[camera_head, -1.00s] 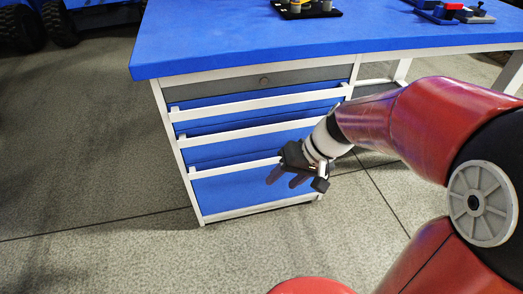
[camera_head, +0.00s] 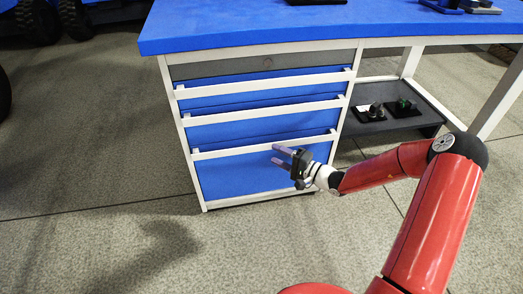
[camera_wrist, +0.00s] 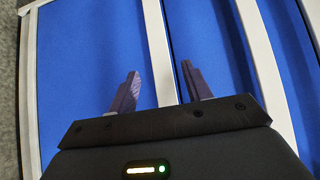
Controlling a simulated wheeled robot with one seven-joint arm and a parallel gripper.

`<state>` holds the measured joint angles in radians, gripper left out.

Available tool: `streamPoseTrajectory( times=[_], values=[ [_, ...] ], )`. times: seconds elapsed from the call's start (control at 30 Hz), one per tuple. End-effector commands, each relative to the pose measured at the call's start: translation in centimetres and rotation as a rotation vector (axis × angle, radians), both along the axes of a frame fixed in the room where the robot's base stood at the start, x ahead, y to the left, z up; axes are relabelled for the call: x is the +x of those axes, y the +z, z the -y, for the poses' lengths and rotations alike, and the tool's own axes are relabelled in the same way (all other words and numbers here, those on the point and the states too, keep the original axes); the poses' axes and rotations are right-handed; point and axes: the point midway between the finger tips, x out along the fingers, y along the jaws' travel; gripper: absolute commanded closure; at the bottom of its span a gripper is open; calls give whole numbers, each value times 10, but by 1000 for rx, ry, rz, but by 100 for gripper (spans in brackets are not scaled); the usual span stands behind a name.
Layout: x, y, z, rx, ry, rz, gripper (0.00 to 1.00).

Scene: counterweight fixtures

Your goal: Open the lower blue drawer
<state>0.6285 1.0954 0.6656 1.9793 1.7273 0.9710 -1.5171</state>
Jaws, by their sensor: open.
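The lower blue drawer (camera_head: 235,178) is the bottom, tallest front of the cabinet and looks closed. Its white bar handle (camera_head: 232,149) runs along its top edge. My gripper (camera_head: 277,154) is open and empty at the right part of this handle, with its fingers pointing at the cabinet. In the wrist view, the handle (camera_wrist: 155,40) runs upright between the two spread fingers of my gripper (camera_wrist: 160,70). The lower drawer front (camera_wrist: 90,60) lies left of it there. I cannot tell whether the fingertips reach past the bar or touch it.
Above are the middle blue drawer (camera_head: 250,128), the upper blue drawer (camera_head: 255,96) and a grey top drawer (camera_head: 262,66), all looking closed. The blue worktop (camera_head: 270,25) overhangs them. A dark shelf (camera_head: 405,122) with small fixtures stands right. The floor in front is clear.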

Motion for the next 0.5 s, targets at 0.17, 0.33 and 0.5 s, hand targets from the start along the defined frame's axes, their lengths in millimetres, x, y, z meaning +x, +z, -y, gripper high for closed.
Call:
streamPoseTrajectory(
  times=[0.17, 0.33, 0.5],
  values=[
    [11, 1, -22, 3, 3, 1, 51],
    [24, 0, -47, 2, 4, -1, 51],
    [33, 0, -62, 0, 3, -1, 51]
  ],
)
